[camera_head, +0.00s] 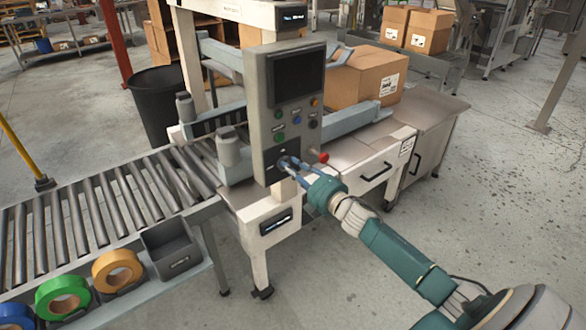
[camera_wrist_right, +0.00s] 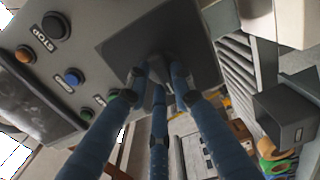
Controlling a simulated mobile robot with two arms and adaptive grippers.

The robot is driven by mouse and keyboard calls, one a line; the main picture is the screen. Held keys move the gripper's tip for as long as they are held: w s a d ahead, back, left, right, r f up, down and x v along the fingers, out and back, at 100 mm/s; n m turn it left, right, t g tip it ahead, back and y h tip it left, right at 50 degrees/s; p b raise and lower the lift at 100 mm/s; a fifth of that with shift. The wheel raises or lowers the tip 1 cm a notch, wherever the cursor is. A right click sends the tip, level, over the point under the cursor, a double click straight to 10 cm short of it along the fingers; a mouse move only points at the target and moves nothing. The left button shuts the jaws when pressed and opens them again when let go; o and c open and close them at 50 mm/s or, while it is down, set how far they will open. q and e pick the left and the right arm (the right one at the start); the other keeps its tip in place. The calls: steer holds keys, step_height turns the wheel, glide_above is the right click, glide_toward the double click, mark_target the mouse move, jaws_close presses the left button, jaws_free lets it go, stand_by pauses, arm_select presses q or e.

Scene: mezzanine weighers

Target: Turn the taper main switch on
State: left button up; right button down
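The taper's grey control box (camera_head: 268,122) stands upright beside the conveyor. The main switch is a dark knob (camera_wrist_right: 156,66) on a dark square plate (camera_wrist_right: 190,45) low on the box front. My right gripper (camera_head: 287,165) is at this switch, its blue fingers pointing at the box. In the right wrist view, the fingertips (camera_wrist_right: 158,80) stand around the knob. They partly hide it, so its pointer position and firm contact are unclear. My left gripper is not in view.
Colored buttons (camera_wrist_right: 72,77) sit above the switch. A red knob (camera_head: 323,157) sticks out just right of the box. A carton (camera_head: 362,78) lies on the machine behind it. The roller conveyor (camera_head: 100,205) and tape rolls (camera_head: 62,296) are left. Floor in front is clear.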

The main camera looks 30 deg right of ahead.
steer(key=shift+m, duration=0.4)
steer(key=m+p, duration=0.3)
steer(key=m, duration=0.5)
steer(key=shift+d, duration=0.15)
steer(key=m, duration=0.3)
steer(key=m+p, duration=0.1)
steer(key=shift+d+f+m, duration=0.1)
steer(key=shift+f+m, duration=0.15)
steer(key=shift+m, duration=0.15)
steer(key=shift+f+m, duration=0.1)
steer(key=shift+m, duration=2.1)
steer(key=c, duration=1.5)
jaws_free()
